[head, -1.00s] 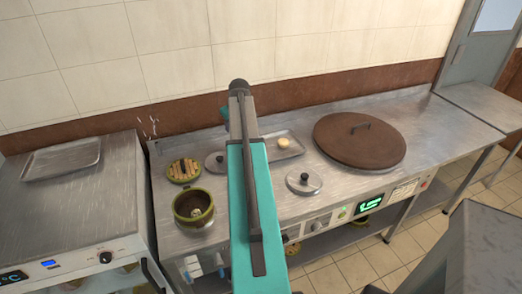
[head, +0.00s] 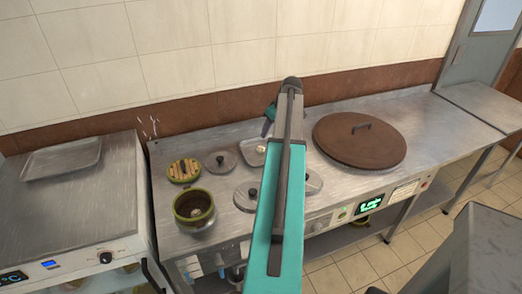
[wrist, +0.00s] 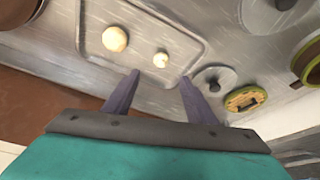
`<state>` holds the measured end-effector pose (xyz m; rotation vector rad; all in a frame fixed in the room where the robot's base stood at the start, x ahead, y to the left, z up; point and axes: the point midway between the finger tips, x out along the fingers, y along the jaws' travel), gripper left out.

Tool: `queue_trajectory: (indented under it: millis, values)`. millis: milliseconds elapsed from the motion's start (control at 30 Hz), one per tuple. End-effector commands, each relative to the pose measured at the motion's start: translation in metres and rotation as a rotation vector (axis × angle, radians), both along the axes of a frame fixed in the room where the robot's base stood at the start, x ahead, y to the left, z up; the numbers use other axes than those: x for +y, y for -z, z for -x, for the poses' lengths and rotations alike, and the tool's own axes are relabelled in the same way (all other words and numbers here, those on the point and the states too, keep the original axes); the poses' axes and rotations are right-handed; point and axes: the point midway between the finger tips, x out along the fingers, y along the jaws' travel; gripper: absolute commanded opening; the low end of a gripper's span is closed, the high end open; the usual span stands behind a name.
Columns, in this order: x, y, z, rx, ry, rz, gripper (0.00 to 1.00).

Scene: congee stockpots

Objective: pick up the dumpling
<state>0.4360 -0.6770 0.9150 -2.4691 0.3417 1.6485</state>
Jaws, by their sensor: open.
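The dumpling (wrist: 160,59), a small pale round piece, lies on a metal tray (wrist: 185,38). Beside it on the tray is a larger pale bun (wrist: 115,39). In the head view the small dumpling (head: 261,149) shows at the tray's left part, just left of my arm, and the bun is hidden. My gripper (wrist: 160,77) is open and empty, its two fingers pointing toward the tray. In the wrist picture the dumpling appears just beyond the gap between the fingertips. I cannot tell the height of the fingertips above the tray.
A green pot (head: 195,209) is nearer the front. Lids (head: 243,198) lie in front of the tray. A large brown lid (head: 360,140) is at right.

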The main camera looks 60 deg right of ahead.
Motion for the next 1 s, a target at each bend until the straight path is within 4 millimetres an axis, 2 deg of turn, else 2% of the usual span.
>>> queue_trajectory:
  millis: [267, 733, 1000]
  values:
    - [-0.002, 0.018, -0.008, 0.001, -0.001, -0.002, 0.51]
    - [-0.007, 0.068, -0.029, 0.002, -0.002, -0.002, 0.51]
    - [-0.008, 0.079, -0.033, 0.000, -0.002, 0.001, 0.51]
